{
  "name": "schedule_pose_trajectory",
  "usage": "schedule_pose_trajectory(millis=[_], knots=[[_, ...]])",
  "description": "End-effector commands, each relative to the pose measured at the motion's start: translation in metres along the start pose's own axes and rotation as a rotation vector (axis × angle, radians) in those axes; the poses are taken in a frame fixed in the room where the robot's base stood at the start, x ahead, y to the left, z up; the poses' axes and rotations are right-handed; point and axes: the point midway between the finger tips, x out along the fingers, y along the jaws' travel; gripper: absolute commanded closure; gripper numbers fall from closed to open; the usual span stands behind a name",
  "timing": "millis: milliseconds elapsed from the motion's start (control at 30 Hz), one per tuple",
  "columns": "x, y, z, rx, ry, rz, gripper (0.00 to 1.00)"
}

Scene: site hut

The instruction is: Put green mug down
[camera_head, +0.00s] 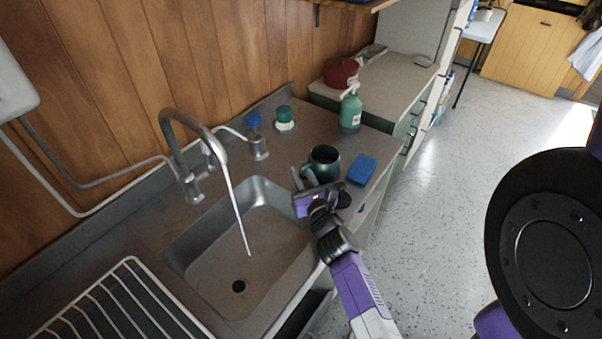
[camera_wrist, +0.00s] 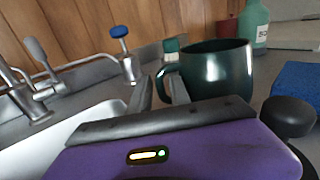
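The dark green mug (camera_head: 323,162) stands upright on the metal counter, just right of the sink basin. In the wrist view the mug (camera_wrist: 222,70) is close ahead, its handle toward the left, and its base is hidden behind my gripper. My gripper (camera_head: 303,175) is at the mug's handle side, near the basin's right edge. In the wrist view its two fingers (camera_wrist: 160,88) stand apart with a visible gap. The handle shows at the fingertips, partly covered by the right finger; I cannot tell whether they touch.
A blue sponge (camera_head: 361,169) lies right of the mug. Behind are a green soap bottle (camera_head: 350,112), a green-lidded jar (camera_head: 284,120) and a blue-topped dispenser (camera_head: 257,143). The sink basin (camera_head: 205,235) has a tall faucet (camera_head: 187,125). A wire rack (camera_head: 125,305) is front left.

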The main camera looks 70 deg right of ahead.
Motion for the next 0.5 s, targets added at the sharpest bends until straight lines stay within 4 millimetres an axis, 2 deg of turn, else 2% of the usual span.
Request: schedule_pose_trajectory(millis=[367, 500], knots=[[0.000, 0.000, 0.004, 0.001, 0.000, 0.000, 0.68], [-0.018, 0.001, 0.001, 0.003, 0.001, 0.000, 0.68]])
